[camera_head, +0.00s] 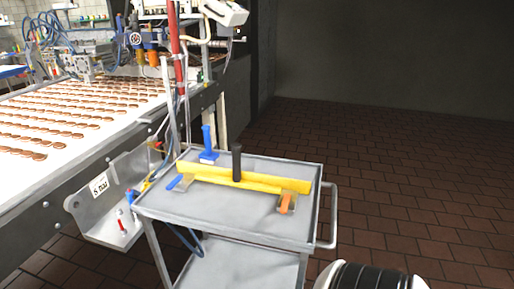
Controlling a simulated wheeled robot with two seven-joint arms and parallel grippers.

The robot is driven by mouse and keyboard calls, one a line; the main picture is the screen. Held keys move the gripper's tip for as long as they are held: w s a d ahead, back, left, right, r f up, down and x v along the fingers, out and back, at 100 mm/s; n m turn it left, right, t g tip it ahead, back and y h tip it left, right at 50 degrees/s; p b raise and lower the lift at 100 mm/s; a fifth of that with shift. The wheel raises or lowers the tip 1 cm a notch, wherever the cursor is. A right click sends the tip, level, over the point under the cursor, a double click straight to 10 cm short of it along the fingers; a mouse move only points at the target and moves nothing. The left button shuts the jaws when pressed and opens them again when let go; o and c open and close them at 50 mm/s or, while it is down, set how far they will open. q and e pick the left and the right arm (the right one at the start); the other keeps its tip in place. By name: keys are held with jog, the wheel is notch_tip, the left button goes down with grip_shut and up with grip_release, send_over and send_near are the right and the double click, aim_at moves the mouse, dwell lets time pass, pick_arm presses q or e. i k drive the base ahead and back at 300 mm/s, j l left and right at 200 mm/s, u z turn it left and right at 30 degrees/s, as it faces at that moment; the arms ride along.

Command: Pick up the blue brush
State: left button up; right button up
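An upright blue tool, apparently the blue brush (208,155), stands at the back left of the grey cart's top tray (240,225). Its handle points up and its wide base is low, just behind a long yellow bar. A second blue-handled tool (176,183), flat like a scraper, lies at the tray's left edge. Neither gripper is in view. A white and black rounded part of mine shows at the bottom right edge.
The yellow bar (220,178) with a black upright handle (237,160) spans the tray. An orange-handled scraper (287,202) lies at its right end. A conveyor with rows of brown biscuits (80,115) stands at left. Brick floor (420,190) at right is clear.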

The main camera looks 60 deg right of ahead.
aim_at(208, 156)
jog(key=z, duration=1.5)
jog(key=j+z, duration=0.1)
jog(key=z, duration=0.3)
jog(key=i+j+z, duration=0.15)
jog(key=z, duration=0.3)
